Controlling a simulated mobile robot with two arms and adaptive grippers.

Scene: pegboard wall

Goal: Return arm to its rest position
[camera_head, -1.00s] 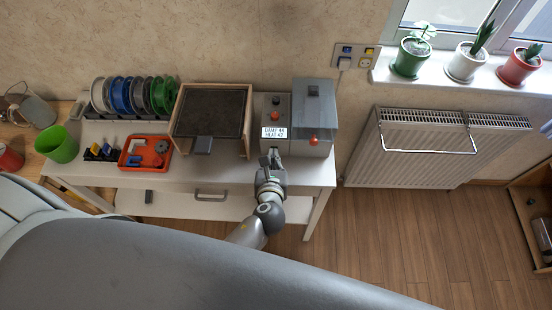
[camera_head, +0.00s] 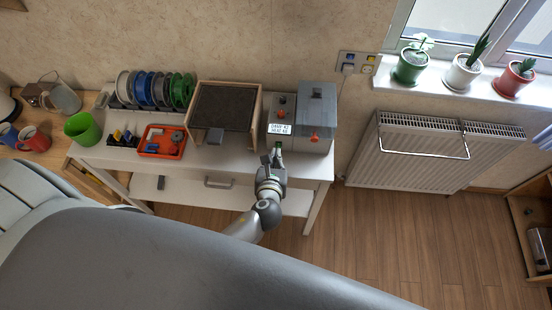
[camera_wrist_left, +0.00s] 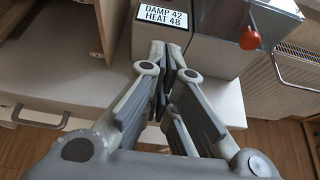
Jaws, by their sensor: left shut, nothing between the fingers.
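My left gripper (camera_head: 275,157) is shut and empty. It is in front of the grey control box (camera_head: 281,107), over the front edge of the white table (camera_head: 318,168). In the left wrist view its closed fingers (camera_wrist_left: 168,52) point at the box's front, just below a label (camera_wrist_left: 164,15) reading DAMP 42, HEAT 48. A small green spot shows at the fingertips in the head view; I cannot tell whether the fingers touch the box. My right gripper is not in view.
A grey unit with a red knob (camera_head: 314,138) stands right of the control box. A dark-topped wooden box (camera_head: 224,107), an orange tray (camera_head: 161,142), spools (camera_head: 155,91) and a green cup (camera_head: 82,129) stand to the left. A radiator (camera_head: 430,150) is on the right wall; floor before it is clear.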

